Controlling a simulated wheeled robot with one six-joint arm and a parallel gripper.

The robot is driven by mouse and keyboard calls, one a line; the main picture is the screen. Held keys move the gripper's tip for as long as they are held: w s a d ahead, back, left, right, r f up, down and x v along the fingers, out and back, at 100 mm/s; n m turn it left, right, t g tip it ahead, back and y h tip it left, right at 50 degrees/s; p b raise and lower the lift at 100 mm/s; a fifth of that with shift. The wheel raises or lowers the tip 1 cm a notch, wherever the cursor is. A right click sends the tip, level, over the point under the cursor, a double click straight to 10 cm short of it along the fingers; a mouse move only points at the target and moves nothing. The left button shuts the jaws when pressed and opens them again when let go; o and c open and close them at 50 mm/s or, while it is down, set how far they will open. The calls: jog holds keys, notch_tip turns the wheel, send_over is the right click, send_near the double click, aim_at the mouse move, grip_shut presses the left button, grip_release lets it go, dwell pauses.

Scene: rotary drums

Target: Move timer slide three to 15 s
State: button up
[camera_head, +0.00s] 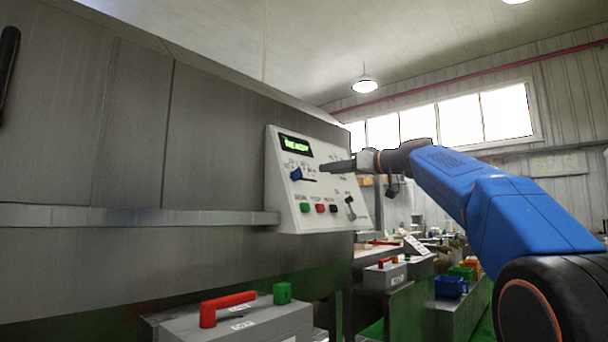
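A white control panel (283,208) is on the front of the grey metal machine. It has a lit green display (297,144) at the top and a blue knob or handle (296,173) below it on the left. Small dark markings lie around the knob; their text is too small to read. I cannot make out which part is timer slide three or its setting. My gripper (328,167) points left in front of the panel's right half, right of the blue knob, and hides part of the face. From this side I cannot tell its finger gap or whether it touches the panel.
Green (305,208), red (320,208) and black (334,209) buttons line the panel's lower part, with a dark lever (350,208) to their right. A metal ledge (120,217) runs left of the panel. A grey box with a red handle (228,307) stands below.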

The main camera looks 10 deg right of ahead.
aim_at(301, 173)
jog(key=x, duration=1.1)
jog(key=shift+w+a, duration=0.2)
jog(key=shift+w, duration=0.05)
grip_shut()
